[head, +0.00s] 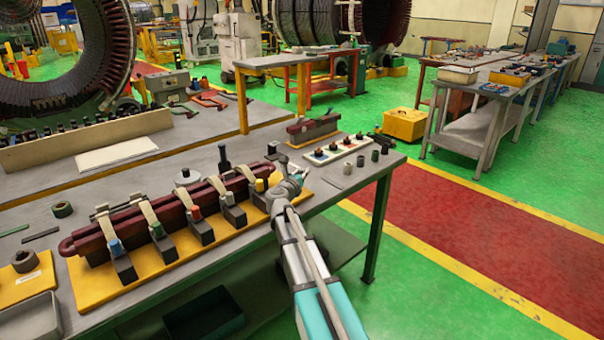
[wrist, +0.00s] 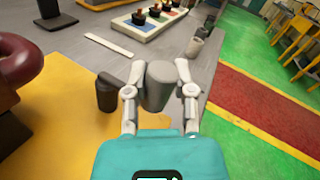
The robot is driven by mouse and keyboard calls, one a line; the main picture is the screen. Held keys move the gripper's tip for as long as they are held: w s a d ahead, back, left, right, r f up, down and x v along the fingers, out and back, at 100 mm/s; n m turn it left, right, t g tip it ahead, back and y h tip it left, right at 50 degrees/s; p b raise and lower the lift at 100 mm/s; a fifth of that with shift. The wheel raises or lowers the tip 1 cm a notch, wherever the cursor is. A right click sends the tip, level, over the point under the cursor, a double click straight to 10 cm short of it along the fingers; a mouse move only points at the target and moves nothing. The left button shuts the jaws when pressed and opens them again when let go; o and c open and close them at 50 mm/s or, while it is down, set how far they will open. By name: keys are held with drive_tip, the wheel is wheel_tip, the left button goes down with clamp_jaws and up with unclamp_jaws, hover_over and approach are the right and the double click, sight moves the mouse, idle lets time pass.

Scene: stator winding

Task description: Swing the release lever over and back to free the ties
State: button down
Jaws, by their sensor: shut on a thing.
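A dark red coil bar (head: 70,246) lies on a yellow base plate (head: 88,297). Several pale ties (head: 150,214) cross over it, each beside a dark block with a coloured knob. My gripper (head: 289,182) is at the right end of this fixture. In the wrist view, my gripper (wrist: 160,68) has its two fingers closed on either side of a grey rounded handle (wrist: 158,90), seemingly that of the release lever. The lever's arm and pivot are hidden. A short dark post (wrist: 107,92) stands left of the fingers, apart from them. The coil's rounded end (wrist: 18,68) is at far left.
A white tray (head: 322,158) with several coloured pieces and some small grey cylinders (head: 361,161) are behind my gripper. A smaller coil piece (head: 314,126) lies farther back. The bench edge is close on the right, with green floor beyond.

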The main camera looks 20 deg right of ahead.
drive_tip(key=shift+c, duration=2.2)
unclamp_jaws()
drive_tip(key=shift+s+a, duration=0.1)
drive_tip(key=shift+a, duration=0.05)
drive_tip(key=v, duration=1.1)
drive_tip(key=shift+s+a, duration=0.2)
drive_tip(key=shift+s, duration=0.1)
